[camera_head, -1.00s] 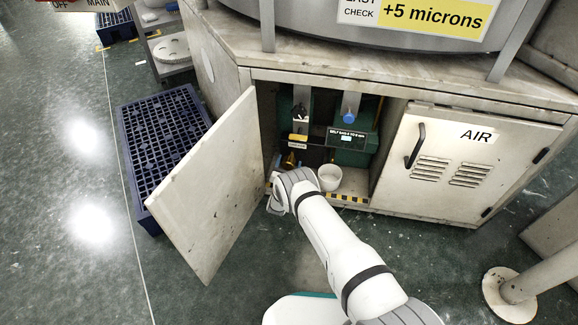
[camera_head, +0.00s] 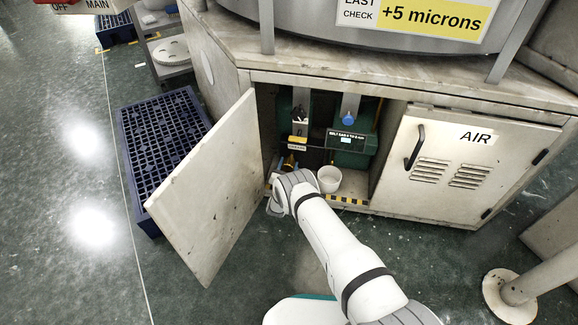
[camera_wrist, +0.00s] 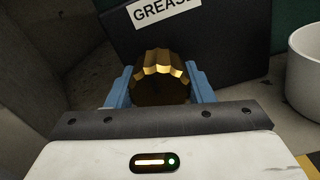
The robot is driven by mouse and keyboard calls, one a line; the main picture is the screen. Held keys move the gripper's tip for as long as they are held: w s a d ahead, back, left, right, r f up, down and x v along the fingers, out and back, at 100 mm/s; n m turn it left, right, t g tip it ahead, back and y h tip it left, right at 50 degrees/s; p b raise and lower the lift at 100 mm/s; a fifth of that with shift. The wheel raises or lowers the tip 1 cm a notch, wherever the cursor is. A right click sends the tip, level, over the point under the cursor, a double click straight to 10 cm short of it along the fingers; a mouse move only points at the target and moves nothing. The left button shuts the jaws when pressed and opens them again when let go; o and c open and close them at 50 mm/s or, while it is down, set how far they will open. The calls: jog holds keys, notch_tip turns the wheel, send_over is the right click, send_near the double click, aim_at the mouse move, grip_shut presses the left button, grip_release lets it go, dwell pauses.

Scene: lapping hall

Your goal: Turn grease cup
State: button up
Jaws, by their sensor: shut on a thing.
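The grease cup (camera_wrist: 160,78) is a brass, scalloped cap in front of a dark panel with a GREASE label (camera_wrist: 165,10) in the wrist view. My gripper (camera_wrist: 160,88) is shut on it, one blue finger against each side. In the head view the brass cup (camera_head: 289,162) shows small inside the open cabinet, low at the left. My wrist partly hides the fingers and the cup there.
A white pot (camera_head: 329,180) stands on the cabinet floor just right of the cup. The open cabinet door (camera_head: 205,190) stands out left of my arm. The shut AIR door (camera_head: 455,165) is at right. A blue slotted platform (camera_head: 160,135) lies on the floor beyond the open door.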

jog(key=shift+f+m, duration=0.1)
jog(key=shift+m, duration=0.3)
jog(key=m+b, duration=0.2)
jog(key=m, duration=0.1)
jog(key=shift+w+m, duration=0.1)
jog(key=shift+m, duration=0.2)
jog(key=shift+m+b, duration=0.7)
jog(key=shift+m, duration=1.5)
jog(key=o, duration=1)
jog(key=shift+c, duration=0.2)
